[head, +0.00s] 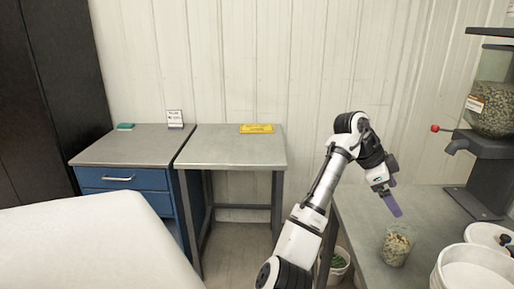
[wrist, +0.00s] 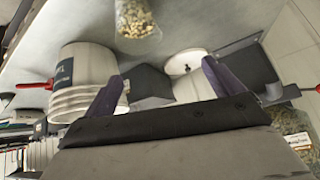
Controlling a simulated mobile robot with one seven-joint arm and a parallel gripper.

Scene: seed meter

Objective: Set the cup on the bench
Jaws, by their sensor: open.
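A clear cup (head: 397,245) holding pale seeds stands upright on the grey-topped right-hand table (head: 365,215). The cup also shows at the top edge of the wrist view (wrist: 135,18), partly cut off. My gripper (head: 393,205) is above the cup, apart from it, with its purple fingers pointing down. In the wrist view the fingers (wrist: 160,85) are spread and nothing is between them. A grey-topped bench (head: 230,150) with dark legs stands against the back wall, with a yellow sign (head: 257,129) at its rear edge.
A seed dispenser (head: 490,110) with a red-knobbed lever (head: 435,128) stands behind the cup. White buckets (head: 470,272) are close to the cup's right. A blue drawer cabinet (head: 125,180) adjoins the bench. The bench's front and middle are clear.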

